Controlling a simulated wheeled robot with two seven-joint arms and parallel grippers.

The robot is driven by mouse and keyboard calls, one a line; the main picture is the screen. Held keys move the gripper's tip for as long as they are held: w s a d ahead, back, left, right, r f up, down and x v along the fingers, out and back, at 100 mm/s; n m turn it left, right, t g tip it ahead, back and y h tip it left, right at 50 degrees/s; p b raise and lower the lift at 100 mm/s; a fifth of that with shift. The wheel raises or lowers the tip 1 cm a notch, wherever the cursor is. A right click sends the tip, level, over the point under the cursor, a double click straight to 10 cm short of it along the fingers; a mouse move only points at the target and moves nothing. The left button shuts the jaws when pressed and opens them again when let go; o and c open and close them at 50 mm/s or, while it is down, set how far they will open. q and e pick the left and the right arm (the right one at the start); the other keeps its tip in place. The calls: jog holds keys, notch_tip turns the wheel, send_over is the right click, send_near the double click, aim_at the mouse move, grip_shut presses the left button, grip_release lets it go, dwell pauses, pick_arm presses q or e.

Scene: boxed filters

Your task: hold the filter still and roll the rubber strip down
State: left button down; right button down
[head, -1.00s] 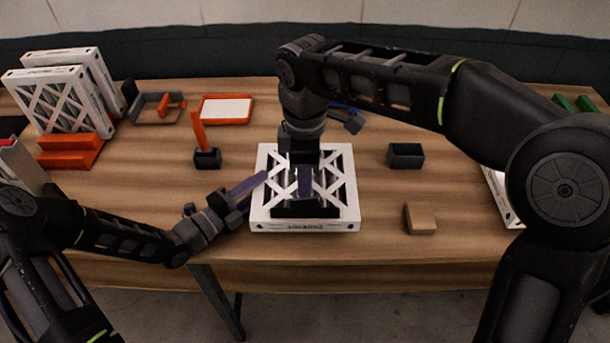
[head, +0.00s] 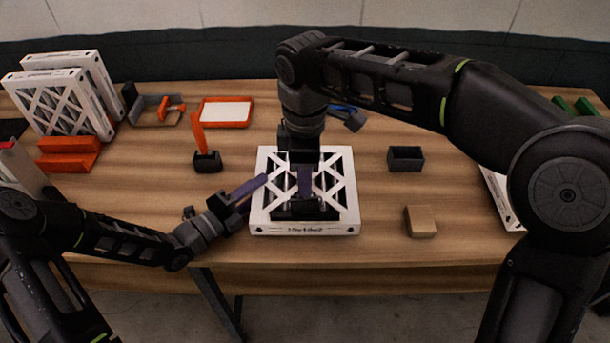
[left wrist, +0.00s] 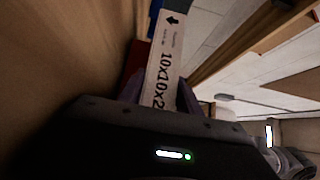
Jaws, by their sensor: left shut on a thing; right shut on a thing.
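The filter (head: 343,217), a white frame with a crossed lattice over dark pleats, lies flat on the table. My left gripper (head: 258,186) is at its left side. In the left wrist view the filter's white printed edge (left wrist: 163,65) sits between the purple fingers of the left gripper (left wrist: 160,95), which are shut on it. My right gripper (head: 305,183) points down over the filter's middle. It is shut on a dark piece (head: 290,211) lying across the front part of the filter. I cannot tell whether this is the rubber strip or a tool on it.
Two filters (head: 58,105) stand at the back left, near an orange rack (head: 68,160). A dark holder with an orange upright (head: 207,160), an orange-rimmed tray (head: 226,112), a dark open box (head: 405,158) and a tan block (head: 420,221) surround the filter. A blue-handled thing (head: 345,112) lies behind.

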jog(key=shift+f, duration=0.6)
dwell(1.0)
jog(key=shift+r, duration=0.6)
jog(key=shift+f, duration=0.7)
dwell(1.0)
pick_arm(q)
jog(key=c, duration=0.7)
grip_release()
jog(key=shift+c, duration=0.2)
pick_arm(e)
jog(key=shift+s, duration=0.1)
pick_arm(q)
jog(key=shift+s, duration=0.1)
jog(key=v, duration=1.2)
jog(key=shift+r, duration=0.1)
pick_arm(e)
jog(key=shift+d, duration=0.1)
jog(key=shift+f, duration=0.1)
